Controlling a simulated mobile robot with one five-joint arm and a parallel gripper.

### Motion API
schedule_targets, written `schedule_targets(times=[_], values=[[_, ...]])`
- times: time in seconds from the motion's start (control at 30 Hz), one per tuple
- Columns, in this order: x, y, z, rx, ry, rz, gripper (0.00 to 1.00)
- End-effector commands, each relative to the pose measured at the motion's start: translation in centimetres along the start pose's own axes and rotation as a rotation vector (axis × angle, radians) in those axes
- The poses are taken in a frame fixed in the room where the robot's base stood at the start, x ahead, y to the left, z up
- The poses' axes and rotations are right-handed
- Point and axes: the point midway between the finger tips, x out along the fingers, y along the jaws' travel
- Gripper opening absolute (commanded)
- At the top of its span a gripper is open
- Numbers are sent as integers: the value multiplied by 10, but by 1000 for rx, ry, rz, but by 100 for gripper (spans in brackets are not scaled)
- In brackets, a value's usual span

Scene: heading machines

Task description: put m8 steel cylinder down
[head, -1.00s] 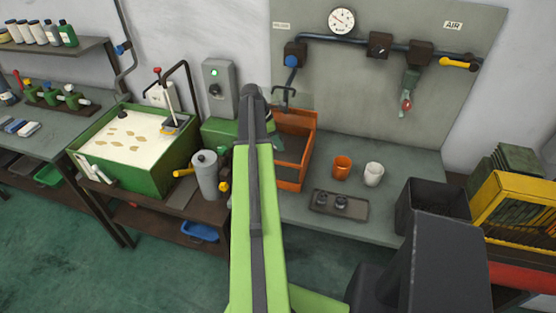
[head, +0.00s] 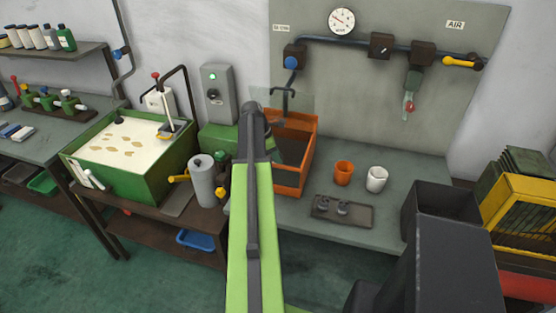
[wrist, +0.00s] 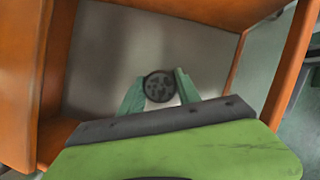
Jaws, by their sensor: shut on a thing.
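In the wrist view, my gripper (wrist: 160,90) is shut on a dark round piece, the steel cylinder (wrist: 158,86), seen end-on between the two fingers. It is over the orange bin (wrist: 52,95), whose walls stand on both sides. The grey floor of the bin shows behind the cylinder; I cannot tell whether the cylinder touches it. In the head view, the orange bin (head: 308,160) stands on the grey bench to the right of my green arm. The arm hides my gripper and the cylinder there.
A dark tray (head: 342,211) with two small dark pieces lies on the bench (head: 410,185). An orange cup (head: 343,173) and a white cup (head: 376,179) stand behind it. A clear panel (head: 292,103) stands at the bin's back. A green basin (head: 135,160) is at left.

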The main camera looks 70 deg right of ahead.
Motion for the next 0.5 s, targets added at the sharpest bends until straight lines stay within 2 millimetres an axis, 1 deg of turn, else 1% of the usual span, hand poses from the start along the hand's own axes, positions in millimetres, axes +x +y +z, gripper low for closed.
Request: schedule_targets(times=[0.03,0.2,0.5], values=[[2,0,0,1,0,0,41],[1,0,1,1,0,-1,61],[1,0,1,2,0,-1,61]])
